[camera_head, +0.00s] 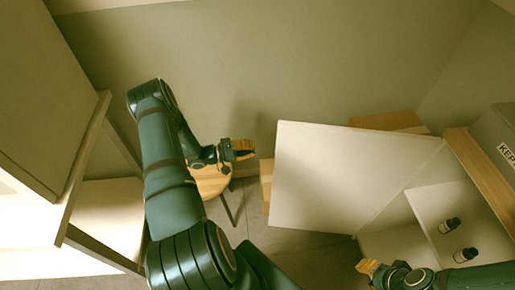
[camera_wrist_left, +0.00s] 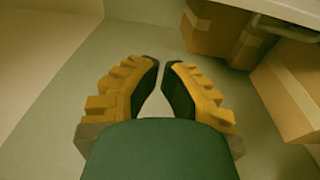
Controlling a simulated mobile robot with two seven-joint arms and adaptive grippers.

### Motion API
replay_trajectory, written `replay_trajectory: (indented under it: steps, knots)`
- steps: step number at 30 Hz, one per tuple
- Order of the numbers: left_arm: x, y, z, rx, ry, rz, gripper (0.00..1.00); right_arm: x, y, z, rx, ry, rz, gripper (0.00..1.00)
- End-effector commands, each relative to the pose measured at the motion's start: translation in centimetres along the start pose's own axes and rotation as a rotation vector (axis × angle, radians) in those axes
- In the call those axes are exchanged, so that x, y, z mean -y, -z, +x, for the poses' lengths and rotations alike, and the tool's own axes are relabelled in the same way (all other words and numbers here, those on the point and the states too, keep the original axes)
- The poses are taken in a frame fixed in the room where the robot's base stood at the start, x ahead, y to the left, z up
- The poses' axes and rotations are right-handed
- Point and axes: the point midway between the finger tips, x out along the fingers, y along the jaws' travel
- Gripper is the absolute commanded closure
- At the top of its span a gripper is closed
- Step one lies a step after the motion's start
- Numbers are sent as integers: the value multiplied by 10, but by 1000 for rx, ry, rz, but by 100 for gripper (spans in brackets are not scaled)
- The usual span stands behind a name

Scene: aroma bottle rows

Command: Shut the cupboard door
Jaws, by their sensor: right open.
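The cupboard door (camera_head: 335,175) is a pale flat panel in the middle right of the head view. It stands open, swung out to the left of the white cupboard (camera_head: 448,200). My left gripper (camera_head: 246,149) is in the air to the left of the door, with a gap between them in the picture. In the left wrist view, its fingertips (camera_wrist_left: 162,64) are close together with a narrow gap and nothing between them. My right gripper (camera_head: 367,267) is open at the bottom, below the cupboard's opening, and only partly visible.
Two dark bottles, one upper (camera_head: 450,226) and one lower (camera_head: 465,255), are in the cupboard. A grey labelled box (camera_head: 496,140) is at the right edge. A wooden stool (camera_head: 208,182) stands behind my left arm. A shelf frame (camera_head: 85,165) is on the left.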

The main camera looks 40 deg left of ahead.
Motion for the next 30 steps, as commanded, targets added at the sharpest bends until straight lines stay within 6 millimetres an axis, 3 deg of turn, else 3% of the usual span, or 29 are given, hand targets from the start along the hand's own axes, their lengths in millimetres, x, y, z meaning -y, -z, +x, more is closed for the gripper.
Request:
replay_trajectory:
  steps: [14,21,30]
  knots:
    - [1,-2,92,8,1,-1,100,-3,1,9,-5,0,-1,66]
    - [0,-32,78,4,3,-4,100,-3,1,9,-5,0,-1,66]
    - [0,-39,75,4,3,-2,100,-3,1,9,-5,0,-1,66]
